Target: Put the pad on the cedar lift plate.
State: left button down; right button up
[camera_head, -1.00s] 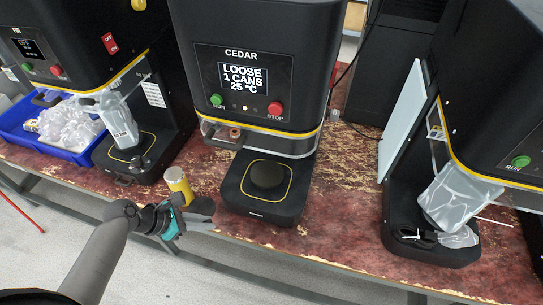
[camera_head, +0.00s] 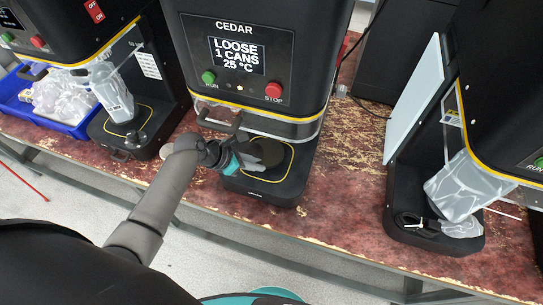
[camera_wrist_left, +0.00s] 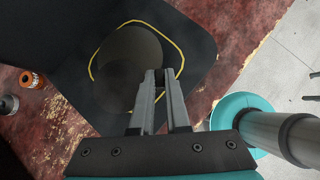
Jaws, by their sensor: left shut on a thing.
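The cedar machine (camera_head: 235,55) stands in the middle, its screen reading "LOOSE 1 CANS 25 °C". Its black base (camera_head: 258,190) carries a yellow outline (camera_head: 291,160) around the round dark lift plate. My left gripper (camera_head: 260,160) is over this base, reaching in from the left. In the left wrist view its fingers (camera_wrist_left: 158,78) are close together at the edge of a dark round disc (camera_wrist_left: 130,55) inside the outline. It is shut on a dark thing, apparently the pad. Pad and plate are both dark, so contact between them cannot be told. My right gripper is not in view.
A front bar handle (camera_head: 220,122) and the machine's overhanging head are close to my left gripper. Similar machines stand left and right, the right one with a clear bag (camera_head: 460,190). A blue bin (camera_head: 45,112) is far left. Bare table (camera_head: 340,190) lies right of the base.

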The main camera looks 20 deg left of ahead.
aim_at(272, 165)
pick_arm(q)
jog(key=w+d, duration=0.3)
jog(key=shift+w+d+b, duration=0.3)
jog(key=shift+d, duration=0.1)
jog(key=shift+s+a+f, duration=0.1)
jog(key=shift+a, duration=0.05)
jog(key=shift+f, duration=0.2)
jog(key=c, duration=0.9)
grip_release()
jog(key=shift+r, duration=0.15)
jog(key=shift+s+a+r, duration=0.15)
jog(key=shift+r, duration=0.15)
jog(key=s+a+p, duration=0.1)
jog(key=s+a, duration=0.7)
jog(key=a, duration=0.1)
jog(key=shift+s+r, duration=0.2)
